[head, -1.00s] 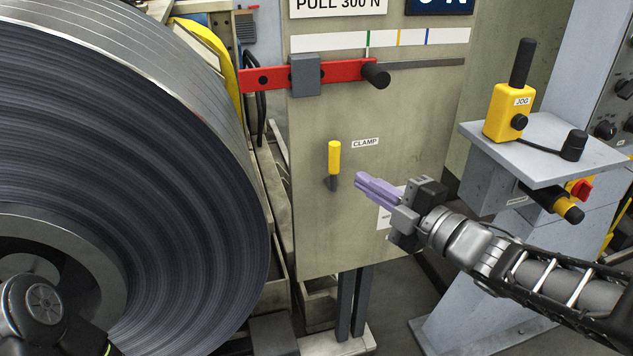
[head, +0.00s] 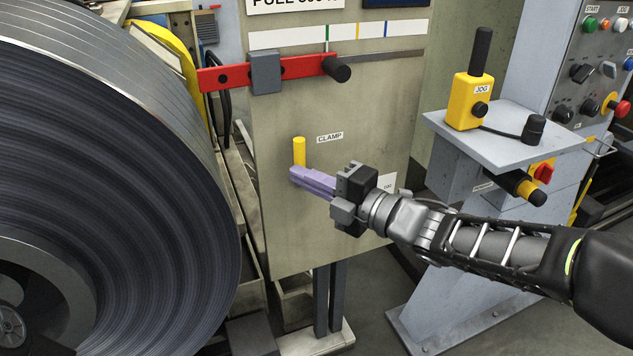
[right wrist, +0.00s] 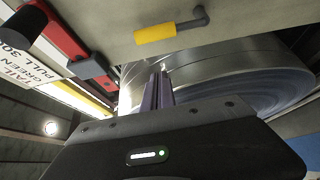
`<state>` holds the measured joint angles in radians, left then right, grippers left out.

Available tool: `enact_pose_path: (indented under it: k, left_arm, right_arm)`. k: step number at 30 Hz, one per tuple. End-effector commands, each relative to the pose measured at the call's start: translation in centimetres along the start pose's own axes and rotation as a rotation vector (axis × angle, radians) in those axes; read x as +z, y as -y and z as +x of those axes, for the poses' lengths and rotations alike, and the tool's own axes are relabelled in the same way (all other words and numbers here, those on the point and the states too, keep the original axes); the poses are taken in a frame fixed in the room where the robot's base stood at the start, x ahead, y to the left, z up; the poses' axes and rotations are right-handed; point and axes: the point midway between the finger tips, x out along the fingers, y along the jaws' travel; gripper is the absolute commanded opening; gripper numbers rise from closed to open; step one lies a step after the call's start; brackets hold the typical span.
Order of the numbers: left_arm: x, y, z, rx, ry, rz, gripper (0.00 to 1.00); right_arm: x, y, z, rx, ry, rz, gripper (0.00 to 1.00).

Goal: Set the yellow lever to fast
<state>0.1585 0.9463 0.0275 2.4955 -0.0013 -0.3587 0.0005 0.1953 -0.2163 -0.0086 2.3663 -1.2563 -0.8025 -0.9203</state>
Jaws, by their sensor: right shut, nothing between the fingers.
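The yellow lever (head: 299,151) sits on the beige panel (head: 280,225), left of and below the CLAMP label (head: 330,137). Its yellow grip points up from a dark pivot, which the gripper hides in the head view. My right gripper (head: 294,174) is shut and empty, its purple fingertips right at the lower end of the grip. I cannot tell if they touch it. In the right wrist view the yellow lever (right wrist: 168,33) and its dark pivot show beyond and above the shut fingers (right wrist: 157,82), with a gap in the picture. No fast mark is readable. My left gripper is out of view.
A large steel coil (head: 110,200) fills the left. A red bar (head: 220,78) with a grey block and black knob crosses the panel above. A yellow JOG box (head: 468,100) stands on a grey shelf (head: 500,140) at the right. The panel below the lever is clear.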

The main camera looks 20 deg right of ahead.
Motion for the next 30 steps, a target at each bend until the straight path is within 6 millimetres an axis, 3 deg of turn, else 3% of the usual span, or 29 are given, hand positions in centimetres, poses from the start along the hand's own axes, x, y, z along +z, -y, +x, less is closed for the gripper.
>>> enact_pose_path:
  k: [9, 12, 16, 30]
  left_arm:
    - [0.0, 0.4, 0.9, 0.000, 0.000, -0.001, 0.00]
    - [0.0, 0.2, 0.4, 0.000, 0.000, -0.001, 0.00]
    - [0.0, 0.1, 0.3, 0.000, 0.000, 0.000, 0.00]
    - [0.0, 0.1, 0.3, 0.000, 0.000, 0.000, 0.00]
  right_arm:
    - [-0.2, 0.2, 6.6, 0.000, -0.004, 0.003, 0.00]
    - [1.9, -0.1, 5.6, 0.000, 0.004, 0.001, 0.00]
    - [3.2, -0.1, 5.1, 0.001, 0.002, 0.002, 0.00]
    - [3.8, 0.0, 4.8, 0.000, 0.000, 0.002, 0.00]
